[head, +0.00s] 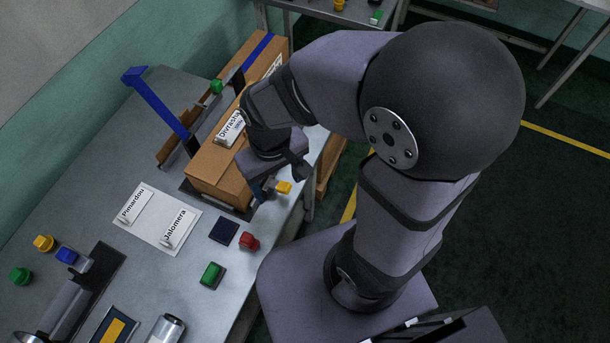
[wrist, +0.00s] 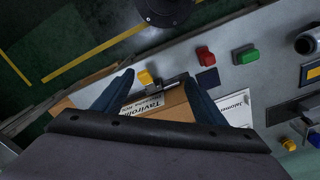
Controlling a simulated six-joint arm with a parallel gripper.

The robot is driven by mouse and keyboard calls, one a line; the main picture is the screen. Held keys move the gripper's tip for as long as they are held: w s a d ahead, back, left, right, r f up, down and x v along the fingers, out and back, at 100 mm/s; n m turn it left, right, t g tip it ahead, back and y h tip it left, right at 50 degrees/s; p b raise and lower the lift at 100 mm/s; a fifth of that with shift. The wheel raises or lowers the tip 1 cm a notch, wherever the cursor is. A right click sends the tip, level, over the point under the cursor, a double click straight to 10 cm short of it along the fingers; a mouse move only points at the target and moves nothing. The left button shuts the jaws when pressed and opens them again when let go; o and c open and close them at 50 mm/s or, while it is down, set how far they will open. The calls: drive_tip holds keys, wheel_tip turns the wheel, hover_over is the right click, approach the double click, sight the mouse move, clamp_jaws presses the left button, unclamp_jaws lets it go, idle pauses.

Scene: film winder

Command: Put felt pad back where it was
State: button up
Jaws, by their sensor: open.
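A flat dark blue square (head: 224,231), which looks like the felt pad, lies on the grey bench between the white sheet and the red block. It also shows in the wrist view (wrist: 208,77), right of the fingers. My gripper (head: 262,190) is above the near end of the cardboard box, up and to the right of the pad in the head view. In the wrist view my gripper (wrist: 158,79) has its fingers wide apart with nothing held between them.
The cardboard box (head: 212,165) stands beside a raised blue arm (head: 160,107). A red block (head: 249,241), green block (head: 211,274) and yellow block (head: 283,187) are near the bench edge. A white sheet (head: 155,216) with name cards lies left. A metal cylinder (head: 168,329) stands at the front.

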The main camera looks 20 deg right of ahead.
drive_tip(key=s+d+m, duration=0.2)
drive_tip(key=d, duration=0.5)
drive_tip(key=shift+d+r+m, duration=0.25)
drive_tip(key=shift+d+m, duration=0.05)
idle(0.8)
